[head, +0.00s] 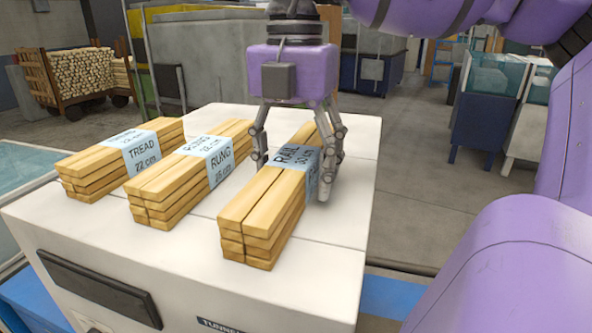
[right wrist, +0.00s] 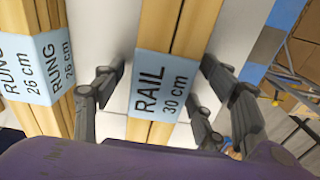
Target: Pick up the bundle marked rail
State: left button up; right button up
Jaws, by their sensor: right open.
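The bundle marked rail (head: 250,220) is a stack of wood strips with a pale blue band reading RAIL 30 cm, at the right of the white table top (head: 335,235). Its label also shows in the right wrist view (right wrist: 163,85). My right gripper (head: 295,180) is open and comes down from above, its fingers on either side of the bundle near the band. In the right wrist view (right wrist: 160,95) gaps show between the fingers and the wood. The gripper hides part of the bundle's far end. My left gripper is not in view.
The rung bundle (head: 165,195) lies left of the rail bundle, and the tread bundle (head: 105,175) lies further left, both on the same table. A wooden cart (head: 80,75) stands at the back left. Blue bins (head: 485,110) stand at the back right.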

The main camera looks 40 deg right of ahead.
jog(key=shift+c, duration=0.5)
grip_shut()
jog(key=shift+r, duration=0.1)
